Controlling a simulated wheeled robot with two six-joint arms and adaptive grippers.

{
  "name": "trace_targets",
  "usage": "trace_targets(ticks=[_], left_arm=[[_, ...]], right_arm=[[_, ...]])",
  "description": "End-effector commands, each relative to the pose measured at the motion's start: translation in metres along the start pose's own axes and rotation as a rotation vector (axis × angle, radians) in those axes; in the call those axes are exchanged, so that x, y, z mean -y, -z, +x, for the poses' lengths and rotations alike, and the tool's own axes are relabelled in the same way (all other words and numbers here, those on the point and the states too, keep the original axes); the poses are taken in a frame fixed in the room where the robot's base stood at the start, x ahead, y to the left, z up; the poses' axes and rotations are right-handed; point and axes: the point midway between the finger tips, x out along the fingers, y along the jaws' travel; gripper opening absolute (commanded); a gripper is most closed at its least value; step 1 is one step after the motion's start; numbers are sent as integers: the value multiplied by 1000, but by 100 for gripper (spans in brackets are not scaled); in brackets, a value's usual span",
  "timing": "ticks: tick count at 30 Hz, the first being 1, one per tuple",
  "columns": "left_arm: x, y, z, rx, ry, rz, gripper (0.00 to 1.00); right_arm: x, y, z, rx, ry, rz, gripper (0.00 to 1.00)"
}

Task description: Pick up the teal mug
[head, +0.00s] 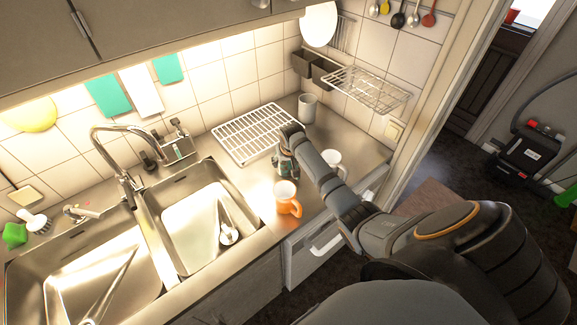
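My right arm reaches in from the right, and its gripper (287,167) points down over the steel counter, at the front edge of the wire drying rack. The fingers are small and dark here, and I cannot tell whether they are open or shut. I cannot make out a teal mug; one could be hidden behind or under the gripper. An orange mug (287,199) stands just in front of the gripper, apart from its wrist. A white mug (332,160) stands to the right, partly behind my forearm. My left gripper is not in view.

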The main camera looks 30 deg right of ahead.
Motion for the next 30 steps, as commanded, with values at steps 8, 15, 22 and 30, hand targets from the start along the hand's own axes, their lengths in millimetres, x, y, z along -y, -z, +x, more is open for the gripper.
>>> trace_targets(ticks=[8, 15, 22, 30], left_arm=[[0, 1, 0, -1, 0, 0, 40], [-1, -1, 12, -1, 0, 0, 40], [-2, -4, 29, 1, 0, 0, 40], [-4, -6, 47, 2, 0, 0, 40]], right_arm=[[0, 0, 0, -1, 0, 0, 26], [0, 7, -14, -5, 2, 0, 26], [-31, 8, -73, -8, -7, -4, 26], [-87, -16, -128, -1, -14, -6, 26]])
